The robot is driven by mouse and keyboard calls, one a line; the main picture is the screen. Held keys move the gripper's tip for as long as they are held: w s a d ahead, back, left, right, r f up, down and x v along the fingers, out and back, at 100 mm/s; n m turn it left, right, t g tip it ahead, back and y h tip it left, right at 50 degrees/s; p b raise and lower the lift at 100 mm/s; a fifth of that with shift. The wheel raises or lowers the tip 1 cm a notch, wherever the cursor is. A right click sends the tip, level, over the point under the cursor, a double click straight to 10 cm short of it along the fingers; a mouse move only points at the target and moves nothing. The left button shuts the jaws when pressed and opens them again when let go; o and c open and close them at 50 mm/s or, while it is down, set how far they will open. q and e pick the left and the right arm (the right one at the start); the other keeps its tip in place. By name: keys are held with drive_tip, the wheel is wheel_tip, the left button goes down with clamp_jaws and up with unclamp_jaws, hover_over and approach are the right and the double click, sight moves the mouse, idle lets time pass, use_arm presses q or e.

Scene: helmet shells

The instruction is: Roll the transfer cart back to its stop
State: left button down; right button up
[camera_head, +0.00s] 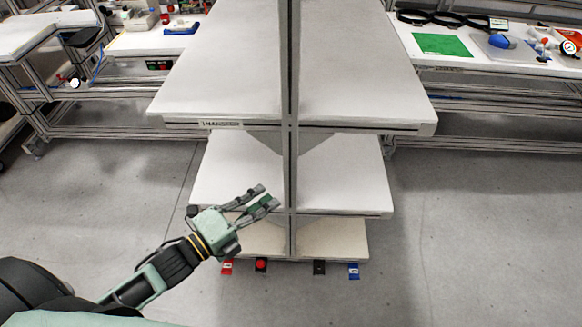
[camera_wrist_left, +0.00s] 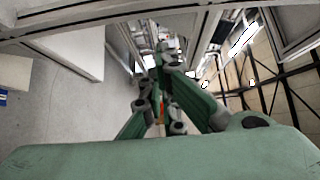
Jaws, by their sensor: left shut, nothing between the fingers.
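The transfer cart (camera_head: 370,95) stands straight ahead in the head view, with white shelves stacked one above another and a grey upright post (camera_head: 291,150) at its front middle. A label (camera_head: 221,125) sits on the left of its top front edge. My left gripper (camera_head: 268,196) is in front of the middle shelf (camera_head: 350,190), just left of the post. Its fingers are close together with nothing between them. I cannot tell whether they touch the cart. In the left wrist view, the fingers (camera_wrist_left: 165,75) point at grey frame bars. My right gripper is not in view.
Red pedals or tags (camera_head: 227,267) and a blue one (camera_head: 353,270) sit at the cart's foot. A bench with a green mat (camera_head: 442,44) and a blue object (camera_head: 502,41) stands at right. Another bench (camera_head: 150,42) stands at left. Grey floor (camera_head: 470,220) is clear at right.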

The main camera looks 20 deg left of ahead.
sight(290, 167)
use_arm(q)
drive_tip(key=shift+w+a+b+x, duration=0.25)
drive_tip(key=shift+a+b+x, duration=0.35)
drive_tip(key=shift+x, duration=1.4)
drive_tip(key=shift+w+a+b+x, duration=0.25)
drive_tip(key=shift+b+x, duration=0.5)
drive_tip(key=shift+x, duration=1.2)
drive_tip(key=shift+w+a+b+x, duration=0.2)
drive_tip(key=shift+a+b+x, duration=0.4)
drive_tip(key=shift+x, duration=1.4)
drive_tip(key=shift+w+f, duration=0.1)
drive_tip(key=shift+f, duration=0.05)
